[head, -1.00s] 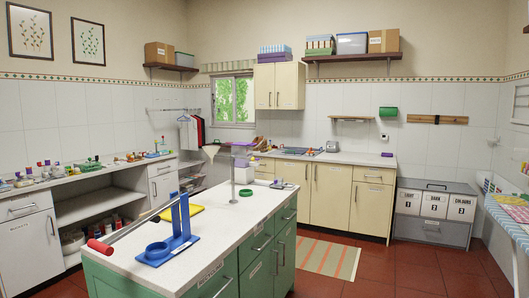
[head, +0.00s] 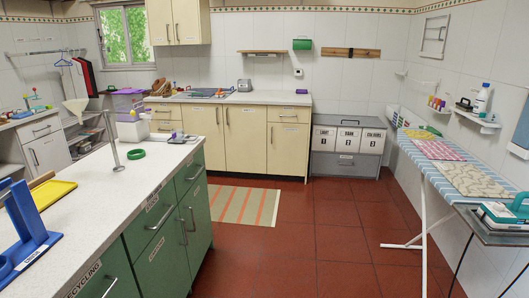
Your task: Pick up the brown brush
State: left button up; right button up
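I cannot make out a brown brush for certain in the head view. A brown, wooden-looking piece (head: 40,180) lies at the left on the white-topped island, beside the yellow tray; I cannot tell what it is. A small dark object (head: 464,104) sits on a wall shelf at the right, too small to identify. Neither of my grippers is in view.
The green island (head: 160,235) fills the left front, with a blue stand (head: 22,225), yellow tray (head: 52,194) and green ring (head: 136,154) on it. An ironing board (head: 455,172) stands at the right. The red tiled floor (head: 310,240) between is clear.

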aim_at(166, 95)
jog(key=i+z, duration=0.1)
jog(key=i, duration=1.85)
jog(key=i+u, duration=0.15)
jog(key=i, duration=0.85)
jog(key=i+l+u, duration=0.1)
jog(key=i, duration=0.85)
jog(key=i+u, duration=0.1)
jog(key=i, duration=0.55)
jog(key=i+l+u, duration=0.15)
jog(key=i, duration=0.45)
jog(key=i+l+u, duration=0.1)
jog(key=i, duration=0.55)
jog(key=i+j+u, duration=0.15)
jog(key=i+u, duration=1.05)
jog(key=i+j+z, duration=0.3)
jog(key=i+j, duration=0.15)
jog(key=i+j+z, duration=0.25)
jog(key=i+j, duration=0.3)
